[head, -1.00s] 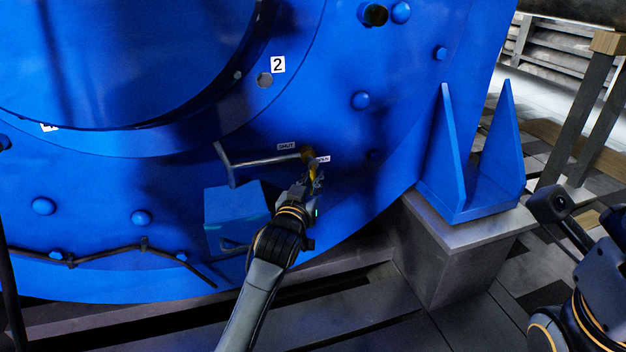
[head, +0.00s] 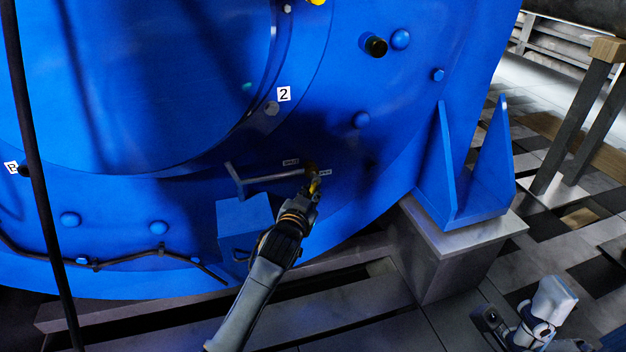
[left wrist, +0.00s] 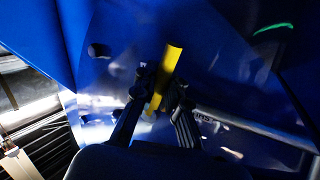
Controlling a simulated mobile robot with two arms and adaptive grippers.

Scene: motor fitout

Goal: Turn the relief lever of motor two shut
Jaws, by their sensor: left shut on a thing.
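The relief lever shows as a small yellow piece (head: 315,185) low on the blue face of motor two, at the right end of a grey pipe. In the left wrist view the yellow lever (left wrist: 172,65) stands slanted between my fingers. My left gripper (head: 314,192) is shut on it; the fingers also show in the left wrist view (left wrist: 160,92). A SHUT label (head: 291,162) sits up and left of the lever, and another small label (head: 325,172) sits right beside it. The gripper partly hides the lever.
The grey pipe (head: 270,180) runs left from the lever to a bracket. A blue box (head: 244,222) juts out beside my left forearm. The number 2 plate (head: 284,94) is above. A blue foot bracket (head: 470,200) stands right on a grey block (head: 450,245). A black cable (head: 40,190) hangs left.

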